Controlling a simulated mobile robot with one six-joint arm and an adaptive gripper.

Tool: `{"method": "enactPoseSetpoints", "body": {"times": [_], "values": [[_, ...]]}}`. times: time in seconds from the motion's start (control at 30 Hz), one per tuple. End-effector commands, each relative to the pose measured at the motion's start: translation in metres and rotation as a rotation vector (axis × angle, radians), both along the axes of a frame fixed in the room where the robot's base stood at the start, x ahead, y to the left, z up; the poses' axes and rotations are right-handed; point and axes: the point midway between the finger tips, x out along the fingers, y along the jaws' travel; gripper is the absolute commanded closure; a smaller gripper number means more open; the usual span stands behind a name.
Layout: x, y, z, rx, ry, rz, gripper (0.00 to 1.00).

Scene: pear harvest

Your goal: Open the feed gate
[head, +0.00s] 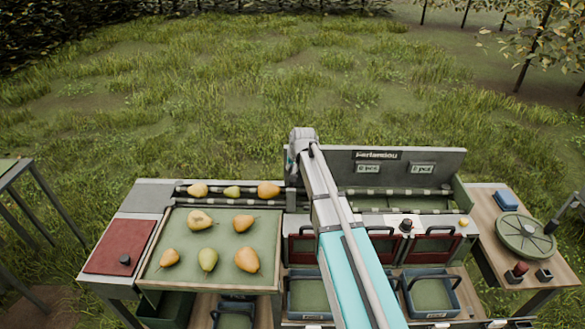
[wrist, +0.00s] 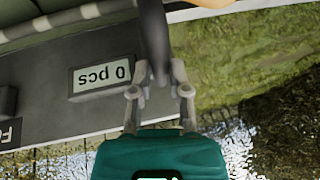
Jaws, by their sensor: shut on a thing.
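In the wrist view my gripper (wrist: 159,92) is shut on a dark upright bar, the feed gate's handle (wrist: 153,35), which runs up from between the fingers. In the head view my arm crosses the middle of the bench and its end stands over the inner end of the feed lane (head: 215,195). The fingers and most of the gate are hidden or too small there. Three pears lie in the lane: a yellow one (head: 197,190), a green one (head: 231,192) and an orange one (head: 268,189), nearest the gate.
A green tray (head: 215,225) holds several pears. The grey panel (head: 455,163) carries two displays; one reads 0 pcs (wrist: 103,76). Blue crates (head: 430,310) stand below red flaps (head: 432,248). Grass lies behind.

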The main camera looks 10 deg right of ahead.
Motion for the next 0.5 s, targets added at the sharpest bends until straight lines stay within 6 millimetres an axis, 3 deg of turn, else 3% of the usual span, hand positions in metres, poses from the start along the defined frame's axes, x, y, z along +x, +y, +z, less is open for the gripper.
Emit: {"method": "enactPoseSetpoints", "body": {"times": [0.03, 0.5], "values": [[0.001, -0.001, 0.010, -0.001, -0.003, -0.001, 1.00], [0.001, -0.001, 0.047, -0.001, -0.005, -0.001, 1.00]]}}
